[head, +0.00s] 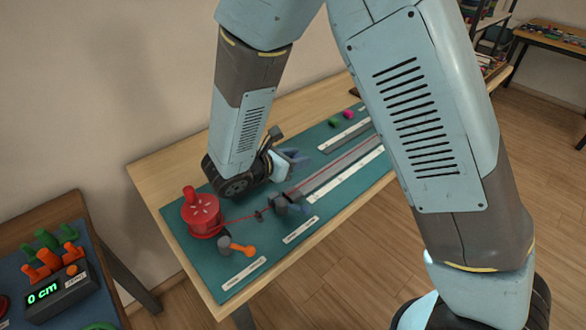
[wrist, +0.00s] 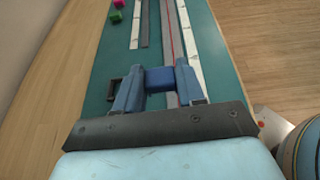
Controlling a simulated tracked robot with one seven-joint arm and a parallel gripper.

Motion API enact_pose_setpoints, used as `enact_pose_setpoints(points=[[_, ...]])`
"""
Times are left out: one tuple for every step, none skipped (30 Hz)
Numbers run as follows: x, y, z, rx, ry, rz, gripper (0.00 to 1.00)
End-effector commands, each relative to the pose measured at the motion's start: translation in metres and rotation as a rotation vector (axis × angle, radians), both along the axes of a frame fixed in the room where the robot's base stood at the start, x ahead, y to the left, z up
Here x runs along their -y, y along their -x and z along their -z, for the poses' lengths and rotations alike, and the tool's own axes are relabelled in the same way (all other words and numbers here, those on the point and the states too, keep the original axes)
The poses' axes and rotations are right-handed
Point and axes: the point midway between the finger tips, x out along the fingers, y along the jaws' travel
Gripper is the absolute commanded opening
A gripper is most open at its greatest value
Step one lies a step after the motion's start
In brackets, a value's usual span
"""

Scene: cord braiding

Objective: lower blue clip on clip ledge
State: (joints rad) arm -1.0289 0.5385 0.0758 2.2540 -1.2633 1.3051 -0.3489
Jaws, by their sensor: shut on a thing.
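In the wrist view my gripper (wrist: 160,77) is shut on a small blue clip (wrist: 159,80), which sits between its two blue-grey fingers. The clip is seen from above over the grey rail and the teal mat, and I cannot tell whether its underside touches anything. In the head view my gripper (head: 294,157) is over the mat's back half, and the clip cannot be made out. A dark bracket (wrist: 114,88) shows just left of the fingers in the wrist view. I cannot tell whether it is the clip ledge.
A red spool (head: 201,216) stands at the mat's near left. Its red cord (head: 236,218) runs through dark grey blocks (head: 287,204) along a rail. An orange-handled tool (head: 238,247) lies in front. Green (head: 334,122) and pink (head: 348,114) blocks sit at the far end.

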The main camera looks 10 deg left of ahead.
Motion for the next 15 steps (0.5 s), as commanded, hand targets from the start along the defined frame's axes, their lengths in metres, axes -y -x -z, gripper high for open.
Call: enact_pose_setpoints(points=[[-0.005,0.012,0.001,0.0,0.0,0.004,0.11],[-0.006,0.017,0.001,0.0,0.0,0.009,0.11],[-0.008,0.023,0.001,0.0,0.0,0.015,0.11],[-0.009,0.027,0.001,0.001,-0.001,0.019,0.11],[-0.009,0.03,0.001,0.001,0.0,0.022,0.11],[-0.01,0.034,0.001,0.0,0.0,0.026,0.11],[-0.01,0.036,0.001,0.0,0.0,0.027,0.11],[-0.01,0.037,0.002,0.0,0.0,0.028,0.11],[-0.011,0.038,0.003,0.0,0.0,0.029,0.11],[-0.011,0.039,0.004,0.0,0.0,0.03,0.11],[-0.011,0.039,0.005,0.0,0.0,0.03,0.11],[-0.011,0.039,0.008,0.0,0.0,0.03,0.11],[-0.011,0.039,0.01,0.0,0.0,0.03,0.11],[-0.011,0.039,0.013,0.0,0.0,0.03,0.11],[-0.011,0.039,0.017,-0.001,0.001,0.03,0.11]])
